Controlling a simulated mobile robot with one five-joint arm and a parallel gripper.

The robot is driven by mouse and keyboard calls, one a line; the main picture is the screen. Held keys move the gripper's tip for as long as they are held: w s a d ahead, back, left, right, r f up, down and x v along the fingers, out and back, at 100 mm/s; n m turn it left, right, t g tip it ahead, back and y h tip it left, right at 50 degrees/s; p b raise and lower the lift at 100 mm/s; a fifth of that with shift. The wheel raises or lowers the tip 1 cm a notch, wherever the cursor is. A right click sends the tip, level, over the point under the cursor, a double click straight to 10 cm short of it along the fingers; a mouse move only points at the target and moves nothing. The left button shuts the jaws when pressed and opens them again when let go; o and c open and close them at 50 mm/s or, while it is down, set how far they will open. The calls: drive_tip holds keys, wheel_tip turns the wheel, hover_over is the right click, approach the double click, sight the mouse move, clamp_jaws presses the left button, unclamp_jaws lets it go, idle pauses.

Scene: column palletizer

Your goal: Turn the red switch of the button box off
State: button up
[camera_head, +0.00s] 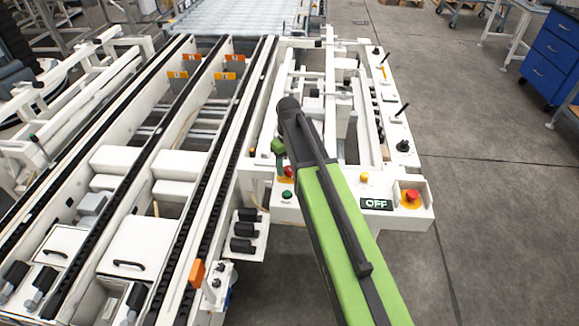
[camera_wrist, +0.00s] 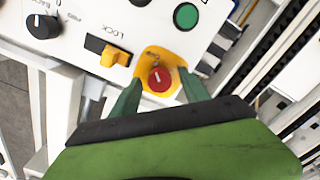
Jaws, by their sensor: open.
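The red switch (camera_wrist: 158,84) is a round red knob with a short white mark, set on a yellow base on the white button box (camera_wrist: 215,12). In the wrist view my gripper (camera_wrist: 159,80) is open, with one green finger on each side of the red switch. I cannot tell whether the fingers touch it. In the head view the red switch (camera_head: 288,171) shows just below my gripper (camera_head: 280,147), partly covered by my arm. The button box (camera_head: 325,208) also bears a display reading OFF (camera_head: 376,204).
Near the switch are a green button (camera_wrist: 186,15), an orange-yellow switch (camera_wrist: 107,52) by the word LOCK, and a black knob (camera_wrist: 42,26). A red mushroom button (camera_head: 411,196) sits at the box's right end. Conveyor rails (camera_head: 180,120) run on the left; the floor (camera_head: 490,200) is clear right.

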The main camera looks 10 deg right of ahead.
sight(289, 169)
wheel_tip(289, 169, up, 17)
drive_tip(key=p, duration=1.6)
drive_tip(key=shift+p, duration=0.3)
drive_tip(key=s+m, duration=0.4)
drive_tip(key=s, duration=1)
drive_tip(key=shift+s+d, duration=0.15)
drive_tip(key=shift+d, duration=0.25)
